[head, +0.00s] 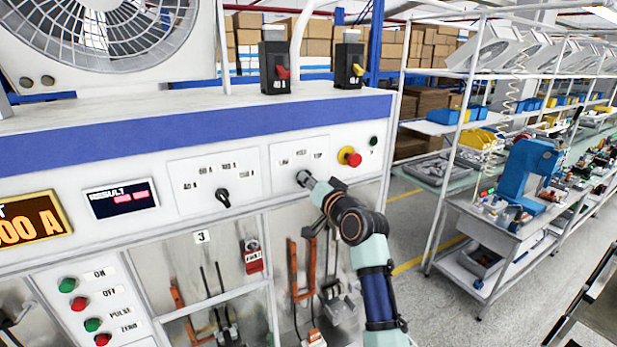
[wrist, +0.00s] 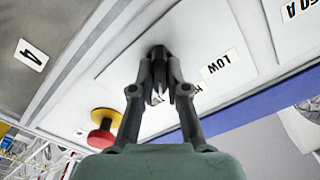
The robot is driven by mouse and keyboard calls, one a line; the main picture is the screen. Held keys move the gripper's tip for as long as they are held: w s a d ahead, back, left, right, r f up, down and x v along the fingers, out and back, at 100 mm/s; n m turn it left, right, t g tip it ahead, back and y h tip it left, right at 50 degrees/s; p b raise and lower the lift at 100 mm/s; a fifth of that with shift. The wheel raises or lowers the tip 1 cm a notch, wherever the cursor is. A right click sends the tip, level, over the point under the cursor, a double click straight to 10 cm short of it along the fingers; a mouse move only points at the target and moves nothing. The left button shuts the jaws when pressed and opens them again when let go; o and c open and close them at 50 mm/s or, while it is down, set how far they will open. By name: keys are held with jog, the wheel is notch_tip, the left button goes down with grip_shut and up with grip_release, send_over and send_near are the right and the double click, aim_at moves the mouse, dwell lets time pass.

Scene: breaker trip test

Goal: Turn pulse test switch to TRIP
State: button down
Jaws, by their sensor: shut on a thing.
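The pulse test switch (wrist: 158,52) is a dark rotary knob on a white plate of the test panel, with labels above it in the head view; LOW reads clearly in the wrist view. My gripper (wrist: 160,85) points at the panel, its fingers closed around this knob. In the head view my gripper (head: 304,179) reaches the plate from the lower right and mostly hides the knob. The TRIP label (head: 318,155) is at the right of the label row. Which label the knob points to cannot be told.
A red emergency button (head: 353,159) on a yellow base sits just right of the switch plate. Another black rotary knob (head: 223,197) is on the plate to the left. Two breakers (head: 274,67) (head: 349,64) stand on the panel top. Below are open test bays and a red tag (head: 252,257).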

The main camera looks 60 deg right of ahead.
jog(key=shift+m, duration=0.6)
jog(key=shift+p, duration=0.3)
jog(key=c, duration=1.2)
grip_release()
jog(key=shift+o, duration=0.2)
jog(key=v, duration=1.2)
